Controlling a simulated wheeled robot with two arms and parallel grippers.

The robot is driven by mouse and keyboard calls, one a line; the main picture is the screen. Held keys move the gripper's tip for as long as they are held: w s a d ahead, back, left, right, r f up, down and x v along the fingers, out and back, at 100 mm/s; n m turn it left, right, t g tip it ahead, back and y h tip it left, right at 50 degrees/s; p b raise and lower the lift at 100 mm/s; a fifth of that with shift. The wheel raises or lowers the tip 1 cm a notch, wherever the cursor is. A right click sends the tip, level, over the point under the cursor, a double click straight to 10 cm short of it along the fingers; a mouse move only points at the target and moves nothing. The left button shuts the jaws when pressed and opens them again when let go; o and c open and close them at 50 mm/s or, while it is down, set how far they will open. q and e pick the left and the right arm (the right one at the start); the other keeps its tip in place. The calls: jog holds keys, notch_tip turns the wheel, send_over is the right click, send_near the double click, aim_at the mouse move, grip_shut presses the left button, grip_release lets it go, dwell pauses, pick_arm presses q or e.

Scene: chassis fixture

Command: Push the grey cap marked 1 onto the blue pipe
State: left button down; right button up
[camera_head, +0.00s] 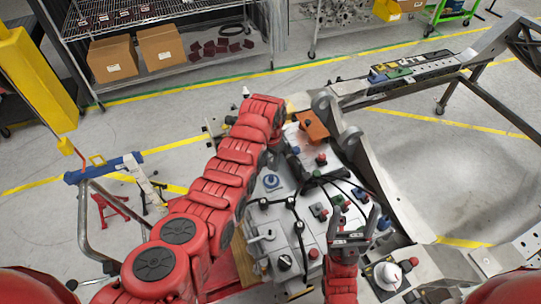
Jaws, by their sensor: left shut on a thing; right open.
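My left arm reaches up from the lower left, and its gripper (277,147) points down at the upper left of the grey fixture (258,222). Its fingertips are mostly hidden behind the wrist. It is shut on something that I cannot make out. I cannot pick out the grey cap marked 1; no number is readable. A blue round fitting (271,181) stands on the fixture below my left gripper, but I cannot tell whether it is the blue pipe. My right gripper (354,215) is open and empty above the fixture's lower right.
Black cables (322,180), red knobs and small fittings crowd the fixture. An orange block (312,125) lies at its top. The metal chassis frame (385,185) runs along its right. A blue-topped stand (103,169) is at left. Shelves with cardboard boxes (112,58) stand behind.

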aim_at(269, 183)
pick_arm(q)
jog(key=shift+s+f, duration=0.15)
jog(key=shift+f, duration=0.2)
jog(key=f+b, duration=0.2)
jog(key=f, duration=0.1)
jog(key=shift+w+f, duration=0.25)
jog(key=shift+w, duration=0.1)
jog(key=shift+s+r+p, duration=0.2)
jog(key=shift+r+p, duration=0.05)
jog(key=shift+p, duration=0.05)
jog(key=shift+s+a+f+p, duration=0.1)
jog(key=shift+a+p, duration=0.05)
jog(key=shift+p, duration=0.3)
jog(key=shift+s+a+p, duration=0.1)
jog(key=shift+s+p, duration=0.1)
jog(key=shift+p, duration=0.25)
jog(key=shift+w+b, duration=0.1)
jog(key=shift+b, duration=0.45)
jog(key=shift+f, duration=0.1)
jog(key=shift+f+b, duration=1.15)
jog(key=shift+f, duration=0.2)
jog(key=shift+f+b, duration=0.45)
jog(key=shift+f, duration=0.1)
